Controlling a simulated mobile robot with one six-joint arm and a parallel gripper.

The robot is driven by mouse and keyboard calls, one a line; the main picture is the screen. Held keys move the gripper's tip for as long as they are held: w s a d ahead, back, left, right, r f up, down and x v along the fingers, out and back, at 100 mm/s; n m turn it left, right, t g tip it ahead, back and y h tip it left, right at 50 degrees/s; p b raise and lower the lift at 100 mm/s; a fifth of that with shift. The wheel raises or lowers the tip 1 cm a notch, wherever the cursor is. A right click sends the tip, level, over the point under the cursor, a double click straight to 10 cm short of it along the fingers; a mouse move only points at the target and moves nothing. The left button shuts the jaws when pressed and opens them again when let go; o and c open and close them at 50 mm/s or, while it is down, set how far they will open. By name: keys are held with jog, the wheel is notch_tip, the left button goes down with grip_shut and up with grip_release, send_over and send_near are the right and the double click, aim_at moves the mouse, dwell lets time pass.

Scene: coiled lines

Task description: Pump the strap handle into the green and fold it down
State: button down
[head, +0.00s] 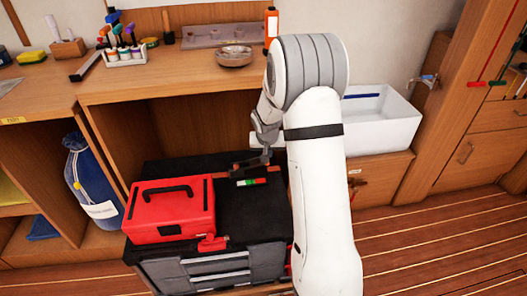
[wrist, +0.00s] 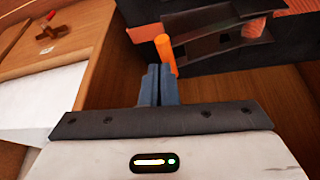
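The strap ratchet is a dark metal piece (wrist: 215,40) at the top of the wrist view, with a handle ending in an orange grip (wrist: 165,53). Orange strap shows beside it, and in the head view (head: 222,175) on the black chest. A small gauge strip with green, red and white parts (head: 250,182) lies on the chest top. My gripper (wrist: 158,68) has its two fingers together, with only a thin line between them. The orange grip is at the fingertips, along the right finger, not visibly between them. In the head view my gripper (head: 263,153) is over the chest's back part.
The black chest (head: 255,215) carries a red toolbox (head: 172,212) and a red padlock-like piece (head: 212,243). A wooden bench (head: 180,82) stands behind, holding a metal bowl (head: 234,56) and an orange bottle (head: 271,28). Floor at right is clear.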

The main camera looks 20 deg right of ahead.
jog(key=shift+s+d+f+b, duration=0.1)
jog(key=shift+d+f+b, duration=0.3)
jog(key=shift+f, duration=0.35)
jog(key=shift+s+d+f+b, duration=0.1)
jog(key=shift+d+f+b, duration=0.25)
jog(key=shift+f, duration=0.35)
jog(key=shift+w+a+r, duration=0.1)
jog(key=shift+r, duration=0.25)
jog(key=s+d+r+p, duration=0.2)
jog(key=r, duration=0.3)
jog(key=s+d+r+p, duration=0.2)
jog(key=d+r+p, duration=0.1)
jog(key=r, duration=0.2)
jog(key=shift+s, duration=0.3)
